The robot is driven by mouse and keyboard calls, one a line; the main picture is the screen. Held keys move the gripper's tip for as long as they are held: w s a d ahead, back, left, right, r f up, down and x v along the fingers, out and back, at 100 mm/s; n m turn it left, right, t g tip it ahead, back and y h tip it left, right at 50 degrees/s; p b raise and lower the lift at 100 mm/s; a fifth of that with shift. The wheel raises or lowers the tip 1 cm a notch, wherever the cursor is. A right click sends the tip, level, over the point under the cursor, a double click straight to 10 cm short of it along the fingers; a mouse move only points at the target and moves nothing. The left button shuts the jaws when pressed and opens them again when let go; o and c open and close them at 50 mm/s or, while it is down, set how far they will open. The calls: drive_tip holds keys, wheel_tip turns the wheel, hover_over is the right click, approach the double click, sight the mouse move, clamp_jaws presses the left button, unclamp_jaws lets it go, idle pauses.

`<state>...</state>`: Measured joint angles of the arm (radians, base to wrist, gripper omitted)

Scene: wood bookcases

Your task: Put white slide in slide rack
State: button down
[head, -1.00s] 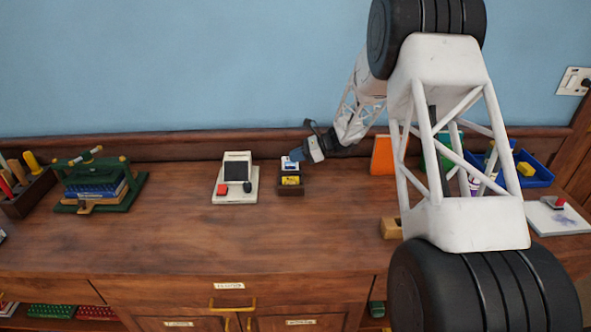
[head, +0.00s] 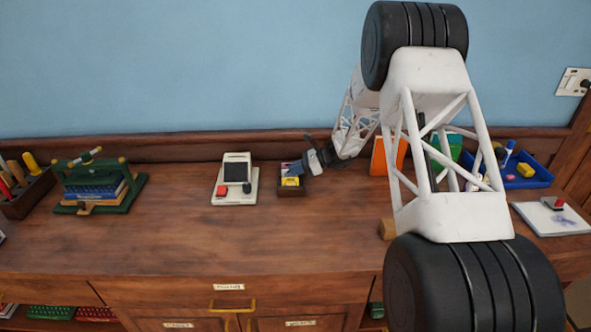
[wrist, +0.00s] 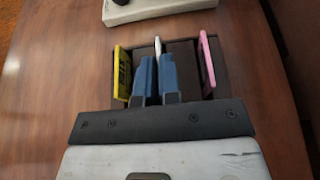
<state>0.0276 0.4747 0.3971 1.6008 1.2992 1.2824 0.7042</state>
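The slide rack (wrist: 183,46) is a dark block with slots on the wooden top, also seen in the head view (head: 291,193). The white slide (wrist: 157,46) stands edge-on between a yellow slide (wrist: 122,73) on the left and a pink slide (wrist: 207,62) on the right. My gripper (wrist: 156,80) has its two blue fingers close together around the white slide, low over the rack, and looks shut on it. The slide's lower part is hidden by the fingers, so how deep it sits in a slot cannot be told.
A white device with a dark screen (head: 237,168) stands just left of the rack. An orange panel (head: 379,158) and a blue tray (head: 540,176) are to the right, partly behind my arm. The wooden top in front is clear.

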drive_tip(key=shift+f, duration=0.15)
drive_tip(key=c, duration=1.3)
unclamp_jaws()
drive_tip(key=shift+d+r, duration=0.1)
drive_tip(key=shift+r, duration=0.15)
drive_tip(key=shift+v, duration=3.65)
drive_tip(key=shift+f, duration=0.1)
